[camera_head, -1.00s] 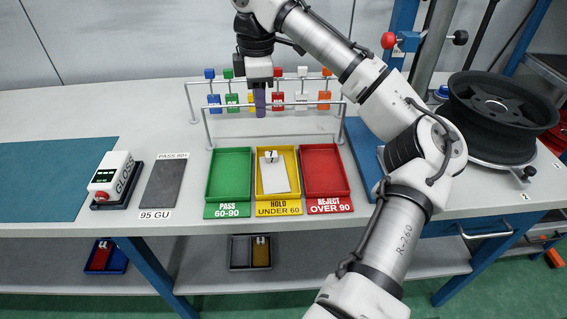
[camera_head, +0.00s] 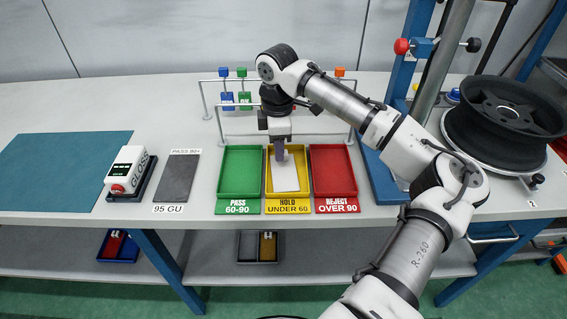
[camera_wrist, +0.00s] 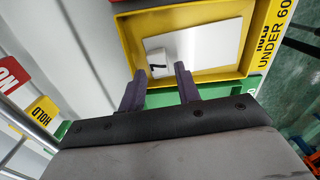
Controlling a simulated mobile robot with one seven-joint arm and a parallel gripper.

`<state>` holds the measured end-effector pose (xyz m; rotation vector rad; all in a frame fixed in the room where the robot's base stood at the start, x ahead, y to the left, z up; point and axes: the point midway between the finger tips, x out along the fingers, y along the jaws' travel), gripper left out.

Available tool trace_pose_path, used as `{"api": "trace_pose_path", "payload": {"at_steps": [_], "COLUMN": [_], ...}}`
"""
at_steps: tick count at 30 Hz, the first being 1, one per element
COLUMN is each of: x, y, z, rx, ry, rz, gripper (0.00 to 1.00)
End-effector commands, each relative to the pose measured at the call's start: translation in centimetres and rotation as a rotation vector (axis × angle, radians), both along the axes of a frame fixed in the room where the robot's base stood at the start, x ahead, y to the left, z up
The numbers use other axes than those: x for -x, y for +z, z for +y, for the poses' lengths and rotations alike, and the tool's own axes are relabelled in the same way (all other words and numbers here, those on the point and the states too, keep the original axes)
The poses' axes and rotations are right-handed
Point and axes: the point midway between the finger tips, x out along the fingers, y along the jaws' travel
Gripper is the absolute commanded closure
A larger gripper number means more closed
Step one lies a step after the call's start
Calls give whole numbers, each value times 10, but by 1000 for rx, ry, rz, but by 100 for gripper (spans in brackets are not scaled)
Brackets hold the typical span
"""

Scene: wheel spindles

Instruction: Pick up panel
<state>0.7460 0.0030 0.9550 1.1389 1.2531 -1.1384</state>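A flat white panel (camera_head: 287,178) lies in the yellow HOLD tray (camera_head: 271,199), marked "UNDER 60". It also shows in the wrist view (camera_wrist: 210,45), with a small white block (camera_wrist: 158,62) with a dark mark at one end of it. My gripper (camera_head: 279,157) is over the back part of the yellow tray, pointing down, and hides the block in the head view. In the wrist view, the two dark fingers of my gripper (camera_wrist: 158,78) are apart with nothing held. The block is just past the fingertips, in line with the gap between them.
A green PASS tray (camera_head: 240,206) is left of the yellow tray and a red REJECT tray (camera_head: 335,205) is right. A rail rack (camera_head: 223,134) with coloured tags stands behind. A gloss meter (camera_head: 126,172) and grey plate (camera_head: 176,178) lie left. A black wheel (camera_head: 500,125) stands right.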

Motion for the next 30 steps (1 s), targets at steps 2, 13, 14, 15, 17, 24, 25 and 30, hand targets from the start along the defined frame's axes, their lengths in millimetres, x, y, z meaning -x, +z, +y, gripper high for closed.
{"api": "trace_pose_path", "payload": {"at_steps": [2,13,14,15,17,24,25,30], "x": [0,0,0,0,0,0,0,-1], "y": [-7,-12,-11,-11,-11,-11,-10,4], "z": [0,0,0,0,0,0,0,1], "rx": [0,0,0,0,0,0,0,-1], "ry": [0,0,0,0,0,0,0,0], "rz": [0,0,0,0,0,-1,-1,-2], "gripper": [67,79,83,88,96,100,100,100]}}
